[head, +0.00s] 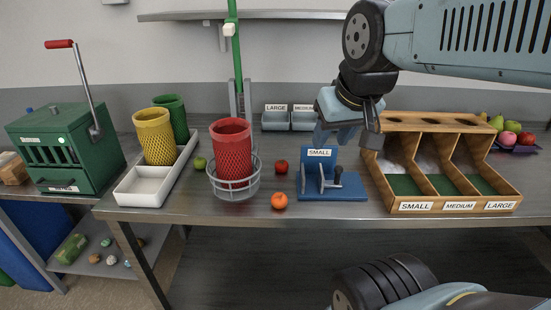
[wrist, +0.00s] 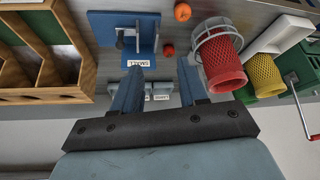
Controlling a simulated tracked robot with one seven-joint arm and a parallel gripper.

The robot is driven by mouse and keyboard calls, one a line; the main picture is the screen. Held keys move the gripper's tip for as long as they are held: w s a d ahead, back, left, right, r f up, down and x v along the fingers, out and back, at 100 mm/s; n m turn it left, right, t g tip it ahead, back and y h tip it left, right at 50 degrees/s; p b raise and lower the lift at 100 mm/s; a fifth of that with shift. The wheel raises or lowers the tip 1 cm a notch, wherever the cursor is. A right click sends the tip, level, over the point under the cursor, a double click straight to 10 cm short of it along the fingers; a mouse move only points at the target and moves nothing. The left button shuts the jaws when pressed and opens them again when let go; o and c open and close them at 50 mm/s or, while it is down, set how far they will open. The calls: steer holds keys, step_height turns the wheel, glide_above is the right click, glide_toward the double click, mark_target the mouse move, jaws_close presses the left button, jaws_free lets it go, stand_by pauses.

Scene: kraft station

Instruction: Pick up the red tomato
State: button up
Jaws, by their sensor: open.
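A small red tomato (head: 281,167) sits on the steel table, between the wire basket with the red mesh cup and the blue SMALL stand. It also shows in the wrist view (wrist: 168,49), ahead of my fingertips. A round orange fruit (head: 279,201) lies nearer the table's front edge and shows in the wrist view (wrist: 182,12). My gripper (head: 346,138) is open and empty. It hangs above and behind the blue stand, to the right of the tomato and apart from it.
The blue SMALL stand (head: 333,193) is right of the tomato. The wire basket (head: 236,190) holding a red mesh cup (head: 231,145) is left. A wooden three-compartment bin (head: 455,207) stands right. A green apple (head: 200,163) lies beside the white tray (head: 143,193).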

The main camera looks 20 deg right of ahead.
steer(key=shift+o, duration=0.4)
steer(key=shift+a, duration=0.2)
steer(key=o, duration=0.3)
steer(key=shift+w+r, duration=0.1)
steer(key=shift+w, duration=0.3)
steer(key=shift+o, duration=1.2)
steer(key=w+a+f+n+g, duration=0.1)
steer(key=w+g, duration=0.1)
steer(key=w, duration=1.1)
steer(key=shift+w+f+n+g+h, duration=0.25)
steer(key=shift+f+n+g+h, duration=0.05)
steer(key=shift+f+g+h, duration=0.1)
steer(key=n+g, duration=0.1)
steer(key=g, duration=0.2)
glide_above(282, 162)
step_height(282, 162, down, 8)
steer(key=f, duration=0.1)
step_height(282, 162, down, 14)
steer(key=shift+r, duration=0.15)
